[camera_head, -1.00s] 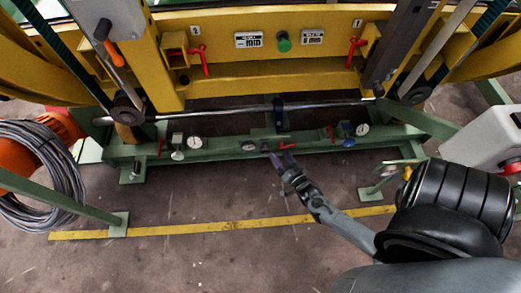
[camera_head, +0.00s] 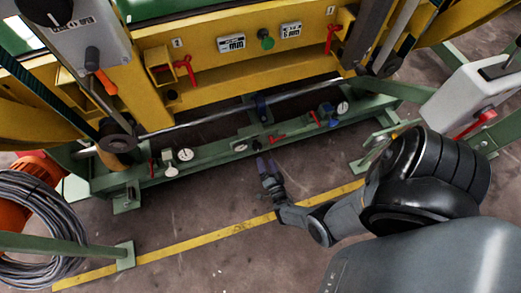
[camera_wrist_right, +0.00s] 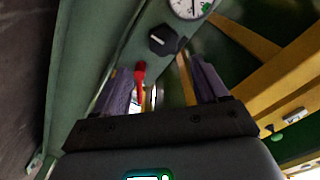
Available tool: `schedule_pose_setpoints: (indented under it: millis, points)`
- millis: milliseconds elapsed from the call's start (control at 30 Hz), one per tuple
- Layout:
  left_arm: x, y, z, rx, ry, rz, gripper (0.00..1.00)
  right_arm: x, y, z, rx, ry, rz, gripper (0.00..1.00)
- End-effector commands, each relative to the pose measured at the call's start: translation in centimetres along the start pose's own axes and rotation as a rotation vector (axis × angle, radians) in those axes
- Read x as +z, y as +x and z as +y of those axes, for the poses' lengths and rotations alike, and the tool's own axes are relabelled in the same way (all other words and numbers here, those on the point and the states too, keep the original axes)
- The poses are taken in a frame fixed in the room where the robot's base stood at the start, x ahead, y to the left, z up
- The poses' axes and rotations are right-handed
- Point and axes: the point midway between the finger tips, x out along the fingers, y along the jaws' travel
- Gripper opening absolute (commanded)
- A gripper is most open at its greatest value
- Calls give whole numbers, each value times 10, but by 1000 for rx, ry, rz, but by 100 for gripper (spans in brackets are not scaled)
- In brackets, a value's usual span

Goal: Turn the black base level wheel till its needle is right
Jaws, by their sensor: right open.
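The black wheel (camera_head: 257,145) is a small dark knob on the front of the green base beam, with a small round gauge (camera_head: 240,147) beside it. In the right wrist view the black wheel (camera_wrist_right: 163,40) lies ahead of the fingers, below a white gauge (camera_wrist_right: 188,6) cut off by the top edge. Its needle is too small to read surely. My right gripper (camera_head: 266,165) is open and empty, just in front of the wheel and apart from it. Its purple fingers (camera_wrist_right: 163,88) also show in the wrist view. My left gripper is not in view.
A red lever (camera_head: 277,138) sits right of the wheel; a red lever (camera_wrist_right: 139,75) shows between the fingers. A white wheel (camera_head: 171,171) and a blue wheel (camera_head: 332,122) are further along the green beam (camera_head: 215,160). The floor in front is clear.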

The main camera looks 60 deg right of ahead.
Motion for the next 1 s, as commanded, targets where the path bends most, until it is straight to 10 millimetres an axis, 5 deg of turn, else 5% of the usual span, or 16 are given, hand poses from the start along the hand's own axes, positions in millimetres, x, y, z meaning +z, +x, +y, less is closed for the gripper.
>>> schedule_pose_setpoints:
  millis: [200,500,900,1000]
  points:
    - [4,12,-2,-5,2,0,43,2,38,0,-3,1,2,73]
    - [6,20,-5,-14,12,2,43,1,71,0,-1,0,1,73]
    - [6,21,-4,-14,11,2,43,0,76,-1,-1,0,0,73]
    - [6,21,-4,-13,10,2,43,0,76,-1,-1,0,0,61]
